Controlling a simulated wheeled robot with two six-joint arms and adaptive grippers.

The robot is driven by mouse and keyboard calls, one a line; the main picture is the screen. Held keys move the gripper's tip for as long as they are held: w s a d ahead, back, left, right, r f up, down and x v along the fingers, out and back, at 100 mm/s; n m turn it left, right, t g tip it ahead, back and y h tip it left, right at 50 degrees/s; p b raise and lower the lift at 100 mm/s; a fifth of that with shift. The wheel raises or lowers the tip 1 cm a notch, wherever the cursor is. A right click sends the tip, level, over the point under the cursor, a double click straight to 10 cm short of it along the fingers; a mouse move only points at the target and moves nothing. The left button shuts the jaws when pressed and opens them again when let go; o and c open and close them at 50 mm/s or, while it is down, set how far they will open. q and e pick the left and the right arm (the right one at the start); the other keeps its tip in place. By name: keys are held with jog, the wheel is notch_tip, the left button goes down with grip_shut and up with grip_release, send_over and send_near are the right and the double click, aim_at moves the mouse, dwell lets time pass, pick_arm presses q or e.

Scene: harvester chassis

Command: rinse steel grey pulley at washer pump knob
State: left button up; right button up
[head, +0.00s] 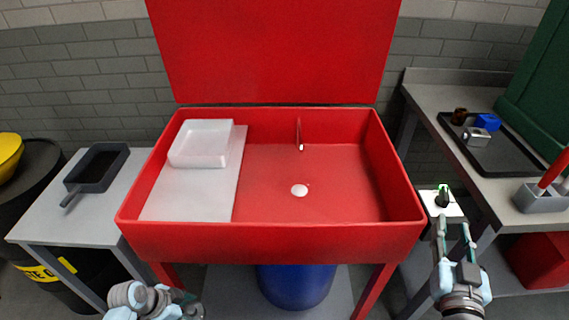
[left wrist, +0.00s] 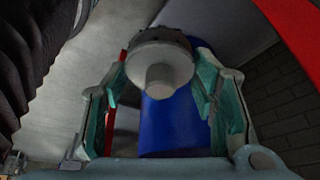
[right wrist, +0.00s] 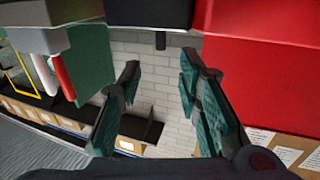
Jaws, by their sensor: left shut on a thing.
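The steel grey pulley (left wrist: 158,58) is a round disc with a short hub, held between the fingers of my left gripper (left wrist: 160,80). In the head view my left gripper (head: 184,306) is low at the bottom edge, in front of the washer, and the pulley is hard to make out. The washer pump knob (head: 443,197) is dark, with a green glow, on a small white panel right of the basin. My right gripper (head: 454,226) is open and empty just in front of the knob; its spread fingers also show in the right wrist view (right wrist: 158,85).
The red washer basin (head: 270,240) holds a white tray (head: 201,143) on a pale board, a spout (head: 299,135) and a drain (head: 299,190). A blue drum (head: 295,286) stands below. A side table (head: 50,215) is left; a workbench (head: 430,95) is right. The basin's right part is clear.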

aim_at(447, 202)
jog(key=p+x, duration=0.1)
jog(key=x, duration=1)
jog(key=shift+w, duration=0.15)
jog(key=shift+c, duration=0.4)
jog(key=shift+a, duration=0.15)
grip_shut()
